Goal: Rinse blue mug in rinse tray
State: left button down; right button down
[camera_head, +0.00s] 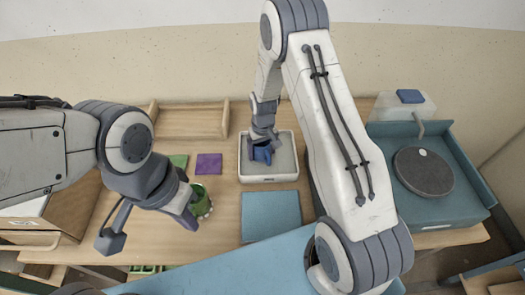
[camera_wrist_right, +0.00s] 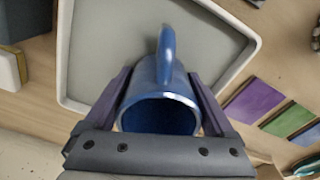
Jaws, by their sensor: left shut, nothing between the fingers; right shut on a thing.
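The blue mug (camera_head: 262,154) is in the rinse tray area in the head view. My right gripper (camera_head: 263,137) is shut on it from above. In the right wrist view the blue mug (camera_wrist_right: 160,95) sits between the two fingers of my right gripper (camera_wrist_right: 160,100), its handle pointing up in the picture and its open rim toward the camera. The white rinse tray (camera_head: 270,178) has a grey inside, and its rim (camera_wrist_right: 65,60) shows around the mug. Whether the mug touches the tray floor I cannot tell. My left gripper (camera_head: 188,218) is shut and empty, beside a green object (camera_head: 201,203).
A blue mat (camera_head: 270,216) lies in front of the tray. Purple (camera_head: 209,164) and green (camera_head: 178,161) squares lie to its left. A wooden rack (camera_head: 190,122) stands behind. A teal unit with a dark round wheel (camera_head: 423,171) is at the right.

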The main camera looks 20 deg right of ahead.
notch_tip(320, 180, up, 9)
jog(key=d+p, duration=0.2)
jog(key=p, duration=0.4)
jog(key=shift+s, duration=0.4)
dwell(0.7)
